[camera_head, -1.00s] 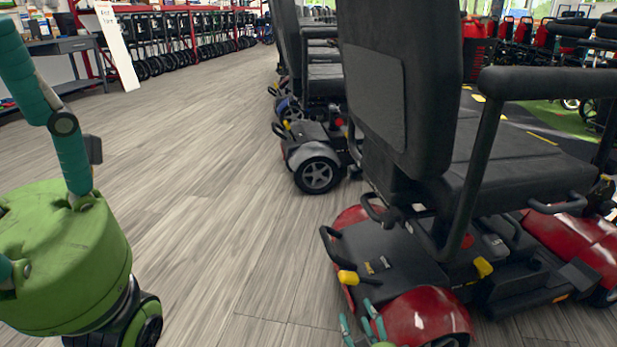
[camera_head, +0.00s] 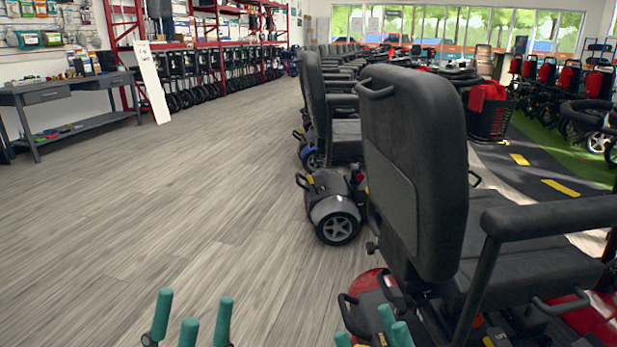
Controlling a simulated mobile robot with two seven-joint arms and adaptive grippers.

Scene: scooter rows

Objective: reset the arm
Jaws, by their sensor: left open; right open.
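My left gripper (camera_head: 193,318) shows at the bottom edge, left of centre, with teal fingers spread open and pointing up. It is empty, with bare floor behind it. My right gripper (camera_head: 370,330) shows at the bottom edge, right of centre. Its teal fingertips are apart and it looks empty. In the picture it overlaps the red base of the nearest scooter (camera_head: 417,180); I cannot tell whether they touch. The lower parts of both grippers and both arms are out of frame.
More scooters stand in a row behind the nearest one, including one with a grey wheel cover (camera_head: 335,215). A grey workbench (camera_head: 70,88) and a leaning white board (camera_head: 152,85) stand at the left. The wood floor (camera_head: 190,200) at centre left is clear.

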